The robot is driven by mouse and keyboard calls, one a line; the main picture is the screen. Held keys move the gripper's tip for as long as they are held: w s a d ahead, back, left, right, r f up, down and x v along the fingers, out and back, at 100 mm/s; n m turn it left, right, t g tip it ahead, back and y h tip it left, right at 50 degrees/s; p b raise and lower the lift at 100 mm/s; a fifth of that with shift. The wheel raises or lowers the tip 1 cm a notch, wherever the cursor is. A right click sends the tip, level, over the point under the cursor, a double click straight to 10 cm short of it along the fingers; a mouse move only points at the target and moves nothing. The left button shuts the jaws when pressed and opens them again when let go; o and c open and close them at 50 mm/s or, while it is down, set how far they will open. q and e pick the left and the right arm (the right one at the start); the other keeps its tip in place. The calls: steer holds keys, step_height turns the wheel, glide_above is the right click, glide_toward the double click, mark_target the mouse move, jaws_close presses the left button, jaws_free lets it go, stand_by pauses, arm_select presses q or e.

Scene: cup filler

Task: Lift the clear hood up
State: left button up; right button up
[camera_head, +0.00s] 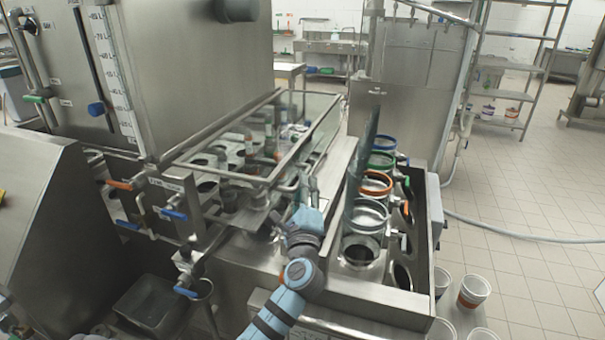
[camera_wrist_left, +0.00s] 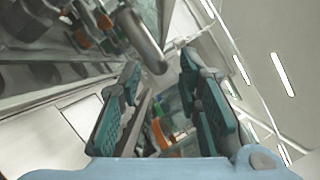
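The clear hood (camera_head: 222,176) is a see-through box with a metal frame, lying over the row of nozzles and valves on the filler; it looks lowered. A curved metal handle (camera_head: 288,186) shows at its near right corner. A rounded metal bar, likely this handle, shows in the left wrist view (camera_wrist_left: 143,38). My left gripper (camera_head: 303,196) is close to the handle, just below and right of it. Its teal-padded fingers (camera_wrist_left: 160,100) are spread apart with nothing clearly between them. Whether a finger touches the handle cannot be told. My right gripper is not seen.
A large steel tank (camera_head: 195,55) stands behind and left of the hood. Blue-handled (camera_head: 187,292) and orange-handled valves stick out at the front. Cup holders with coloured rings (camera_head: 377,183) stand to the right, beside an upright clear panel (camera_head: 361,160). Cups (camera_head: 473,291) stand at lower right.

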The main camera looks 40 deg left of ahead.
arm_select(q)
steer(key=x, duration=0.4)
steer(key=shift+w+f, duration=0.2)
steer(key=shift+w, duration=0.3)
steer(key=shift+a+r, duration=0.1)
steer(key=shift+a, duration=0.05)
steer(key=shift+s+r, duration=0.1)
steer(key=shift+s, duration=0.05)
jaws_close()
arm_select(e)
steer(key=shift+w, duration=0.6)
